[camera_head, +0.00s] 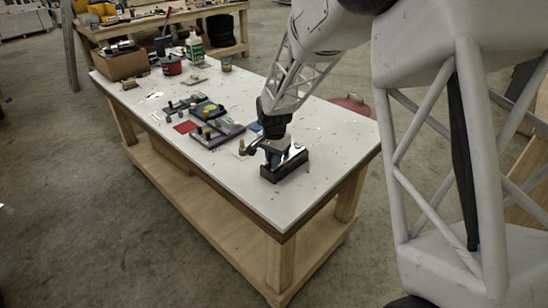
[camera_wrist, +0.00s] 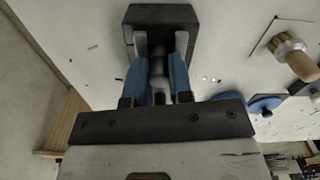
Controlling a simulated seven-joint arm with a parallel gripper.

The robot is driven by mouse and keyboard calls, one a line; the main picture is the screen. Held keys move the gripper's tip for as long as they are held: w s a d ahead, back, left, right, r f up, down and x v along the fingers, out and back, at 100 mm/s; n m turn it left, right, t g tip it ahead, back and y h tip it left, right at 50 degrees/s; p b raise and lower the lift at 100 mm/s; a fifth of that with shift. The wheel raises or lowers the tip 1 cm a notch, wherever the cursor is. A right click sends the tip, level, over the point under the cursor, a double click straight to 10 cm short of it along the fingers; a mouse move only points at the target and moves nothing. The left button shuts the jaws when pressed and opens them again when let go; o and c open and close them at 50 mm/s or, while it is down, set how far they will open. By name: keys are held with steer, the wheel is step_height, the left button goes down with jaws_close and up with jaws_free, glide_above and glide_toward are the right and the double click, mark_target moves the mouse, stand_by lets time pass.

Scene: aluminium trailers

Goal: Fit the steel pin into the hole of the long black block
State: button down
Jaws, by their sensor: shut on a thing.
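The long black block (camera_head: 286,168) lies on the white table near its front right end. In the wrist view the block (camera_wrist: 160,13) is at the top, just beyond the fingertips. My gripper (camera_head: 272,158) is low over the block in the head view. In the wrist view my gripper (camera_wrist: 160,48) has its blue-sided fingers closed around the grey steel pin (camera_wrist: 158,66). The pin points toward the block. Whether its tip is above the hole or in it cannot be told, as the fingers hide the hole.
A brush with a wooden handle (camera_wrist: 302,66) stands right of the block in the wrist view. Dark trays with small parts (camera_head: 215,130), a red can (camera_head: 171,65) and a cardboard box (camera_head: 122,63) are farther along the table (camera_head: 240,190). The tabletop's near edge is close.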

steer(key=shift+f, duration=0.45)
steer(key=shift+s+f, duration=0.1)
steer(key=shift+f, duration=0.2)
steer(key=c, duration=1)
jaws_free()
steer(key=shift+s+d+f, duration=0.1)
steer(key=shift+f, duration=0.25)
steer(key=shift+d, duration=0.1)
steer(key=r, duration=1.4)
steer(key=shift+w+a+r, duration=0.15)
steer(key=shift+w+a, duration=0.05)
